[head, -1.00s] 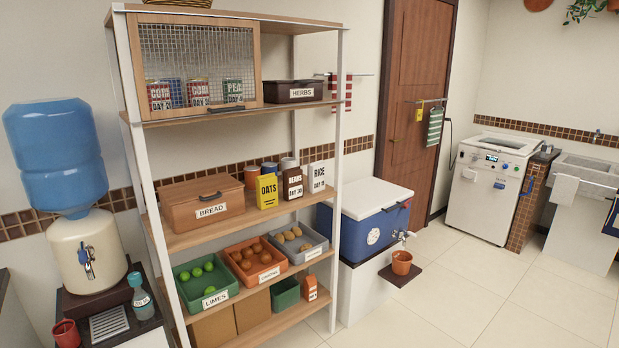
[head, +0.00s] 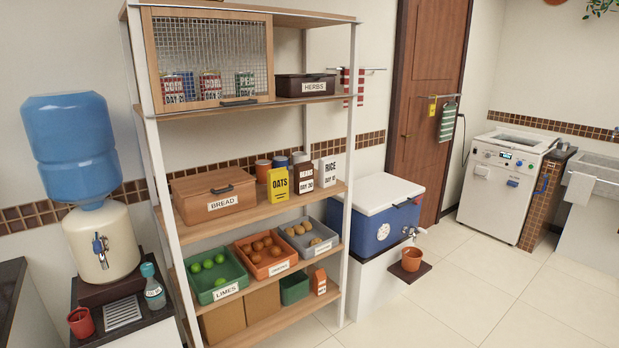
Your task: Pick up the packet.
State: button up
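Several packets stand on the open shelf unit (head: 250,222). A yellow packet marked OATS (head: 278,185) stands on the middle shelf, beside a dark brown one (head: 304,177) and a white one marked RICE (head: 327,174). Several more packets, among them a red and white one (head: 211,86) and a green one (head: 245,85), stand behind the mesh door (head: 205,50) of the top cabinet. A small orange packet-like item (head: 318,281) is on the bottom shelf. I cannot tell which packet the task means. My gripper is not in view.
A bread box (head: 213,195) sits left of the OATS packet. Bins of limes (head: 213,283) and other produce are below. A water dispenser (head: 103,240) stands left, a blue cooler (head: 385,225) right. The tiled floor (head: 440,310) is clear at the right front.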

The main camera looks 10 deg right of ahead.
aim_at(304, 172)
jog(key=i+l+u, duration=0.1)
jog(key=i+l, duration=0.15)
jog(key=i, duration=0.35)
jog(key=i+l+u, duration=0.1)
jog(key=i+l, duration=0.2)
jog(key=i, duration=0.35)
jog(key=i+l+u, duration=0.1)
jog(key=i+l, duration=0.25)
jog(key=i, duration=0.2)
jog(key=i+l, duration=0.4)
jog(key=i, duration=0.2)
jog(key=i+l+u, duration=0.15)
jog(key=i+l, duration=0.25)
jog(key=i, duration=0.2)
